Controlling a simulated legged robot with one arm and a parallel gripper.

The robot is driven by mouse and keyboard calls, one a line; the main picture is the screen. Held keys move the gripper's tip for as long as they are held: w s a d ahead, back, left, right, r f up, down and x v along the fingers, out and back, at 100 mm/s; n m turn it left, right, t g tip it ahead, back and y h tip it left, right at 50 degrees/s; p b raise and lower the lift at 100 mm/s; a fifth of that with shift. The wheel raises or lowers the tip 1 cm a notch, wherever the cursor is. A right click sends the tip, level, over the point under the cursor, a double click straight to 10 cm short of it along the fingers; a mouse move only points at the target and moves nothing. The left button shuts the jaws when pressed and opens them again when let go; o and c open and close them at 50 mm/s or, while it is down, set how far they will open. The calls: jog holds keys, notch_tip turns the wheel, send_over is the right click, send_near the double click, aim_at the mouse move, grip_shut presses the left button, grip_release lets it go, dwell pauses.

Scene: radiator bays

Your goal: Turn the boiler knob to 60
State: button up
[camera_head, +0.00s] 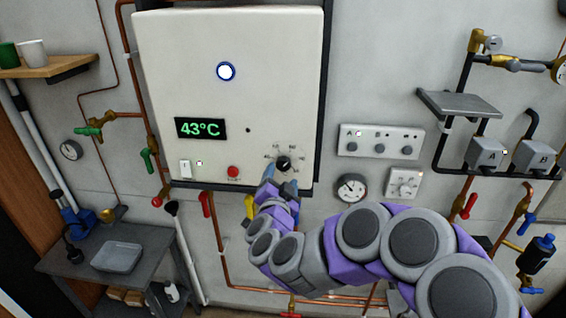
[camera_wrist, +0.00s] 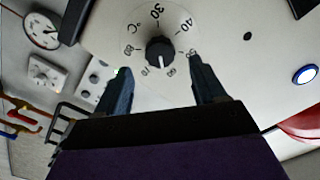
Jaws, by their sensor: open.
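The boiler (camera_head: 270,60) is a white box on the wall. Its green display (camera_head: 201,128) reads 43°C. The boiler knob (camera_head: 284,164) is small and black with a numbered dial around it, at the boiler's lower right. In the wrist view the knob (camera_wrist: 159,51) sits in the upper middle, with 30 and 40 legible on its dial; its exact pointer setting is hard to tell. My gripper (camera_wrist: 160,82) is open, its two dark fingers apart on either side below the knob in that view. Nothing is between the fingers. In the head view my gripper (camera_head: 281,178) is just below the knob.
A red button (camera_head: 233,171) and a white switch (camera_head: 185,169) are left of the knob. A switch panel (camera_head: 380,141) and a round gauge (camera_head: 351,188) are to the right. Copper pipes with a red valve handle (camera_head: 206,204) run below the boiler.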

aim_at(283, 166)
jog(key=shift+w+p, duration=0.35)
jog(key=shift+w, duration=2.5)
jog(key=c, duration=1.1)
jog(key=shift+o, duration=0.2)
jog(key=shift+r, duration=0.1)
